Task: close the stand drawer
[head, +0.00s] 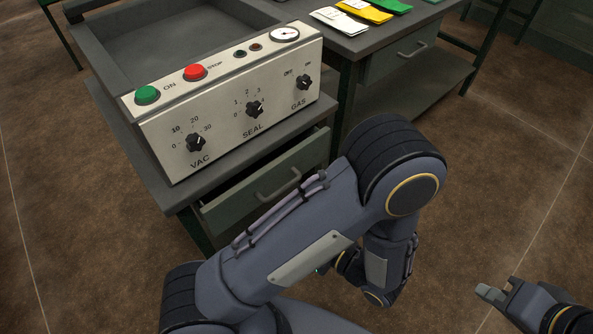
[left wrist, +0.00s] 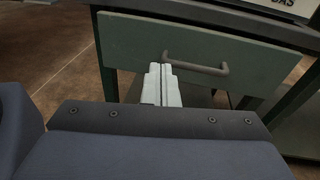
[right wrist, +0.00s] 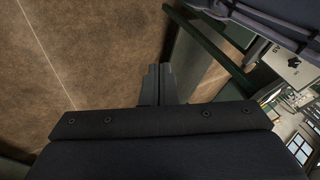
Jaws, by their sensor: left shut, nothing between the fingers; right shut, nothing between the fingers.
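The stand drawer (head: 265,180) is a grey-green front with a bar handle (head: 279,186), below the control panel. It stands out from the stand, with a dark gap behind its top edge. In the left wrist view the drawer front (left wrist: 125,43) and handle (left wrist: 197,66) show close up. My left arm hides that gripper in the head view. My right gripper (head: 490,292) is shut and empty, well right of the drawer, also in the right wrist view (right wrist: 157,72).
The stand's control panel (head: 225,125) has knobs, buttons and a gauge. A second table (head: 350,45) to the right carries white, yellow and green packets (head: 365,11) and has its own drawer (head: 385,62). The brown floor (head: 500,180) at right is clear.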

